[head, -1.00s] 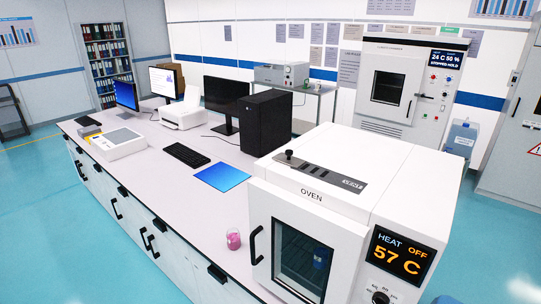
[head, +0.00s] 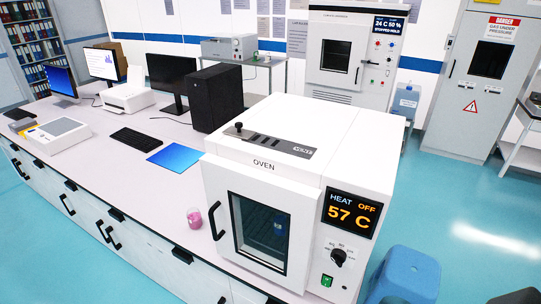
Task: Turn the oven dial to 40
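The white oven (head: 308,130) stands on the near right end of the bench. Its black dial (head: 338,257) is on the front panel, below the display (head: 352,213). The display reads HEAT OFF and 57 C. Small scale marks sit around the dial, too small to read surely. The oven door (head: 255,190) is shut, with a black handle (head: 213,213) on its left side. A blue item shows dimly behind the door glass. A green switch (head: 326,280) is below the dial. Neither of my grippers can be made out in the head view.
A pink-filled vessel (head: 194,218) stands on the bench left of the oven. A blue stool (head: 406,277) is on the floor right of the oven. A dark shape at the bottom right corner is unclear. Open floor (head: 460,220) lies to the right.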

